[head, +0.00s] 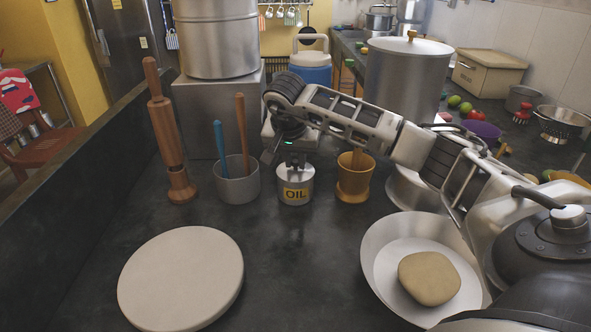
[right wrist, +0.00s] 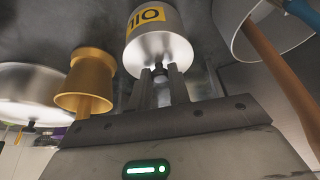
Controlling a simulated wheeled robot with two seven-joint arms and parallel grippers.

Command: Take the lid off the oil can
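The oil can (head: 295,190) is a small steel canister with a yellow OIL label, standing upright on the dark counter. It also shows upside down in the right wrist view (right wrist: 157,22). Its pale metal lid (right wrist: 157,53) sits on the can and has a small dark knob (right wrist: 160,73). My right gripper (head: 294,163) points down from above, right over the lid. In the right wrist view its two fingers (right wrist: 160,82) stand on either side of the knob, close to it. I cannot tell whether they touch it. My left gripper is not in view.
A brass mortar (head: 355,180) stands close right of the can. A grey pot with utensils (head: 238,183) stands close left. A wooden mill (head: 167,140), a round pale board (head: 182,278) and a bowl with dough (head: 385,240) are nearby. The counter in front of the can is clear.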

